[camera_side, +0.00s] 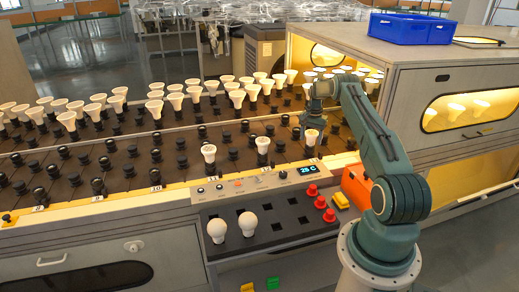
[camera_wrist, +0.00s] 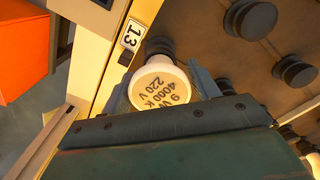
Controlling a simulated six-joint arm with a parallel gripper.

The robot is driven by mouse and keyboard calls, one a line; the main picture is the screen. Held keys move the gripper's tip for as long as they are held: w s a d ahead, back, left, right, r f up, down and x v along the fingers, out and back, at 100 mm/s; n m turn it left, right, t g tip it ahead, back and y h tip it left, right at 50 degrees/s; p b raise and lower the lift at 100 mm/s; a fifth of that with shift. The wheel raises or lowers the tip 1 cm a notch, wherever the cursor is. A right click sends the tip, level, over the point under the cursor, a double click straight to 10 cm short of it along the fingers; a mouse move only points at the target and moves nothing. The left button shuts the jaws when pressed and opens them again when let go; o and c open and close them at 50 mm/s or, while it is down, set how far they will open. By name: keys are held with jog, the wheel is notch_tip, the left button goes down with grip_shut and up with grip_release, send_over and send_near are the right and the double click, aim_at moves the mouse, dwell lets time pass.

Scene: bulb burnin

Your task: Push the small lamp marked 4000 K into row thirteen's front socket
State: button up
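The small lamp (camera_wrist: 162,88), with a white face marked 9 W, 4000 K and 220 V, is between the two fingers of my gripper (camera_wrist: 164,92) in the wrist view. The fingers appear to touch its rim on both sides. In the side view my gripper (camera_side: 314,108) points down over the lamp (camera_side: 312,136) at the front edge of the rack. The row label 13 (camera_wrist: 131,34) is right beside it. A black round part (camera_wrist: 159,46) shows behind the lamp's head; the lamp hides most of the socket, so I cannot tell how deep it sits.
Black empty sockets (camera_wrist: 252,20) lie to the right of the lamp. Other lamps stand in the rack, one close by in front (camera_side: 263,145). A dark tray (camera_side: 285,215) holds two round bulbs. An orange box (camera_side: 356,188) and a grey cabinet (camera_side: 420,75) are at the right.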

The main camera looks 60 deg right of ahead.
jog(key=shift+o, duration=1.4)
jog(key=shift+r, duration=0.1)
notch_tip(320, 180, up, 14)
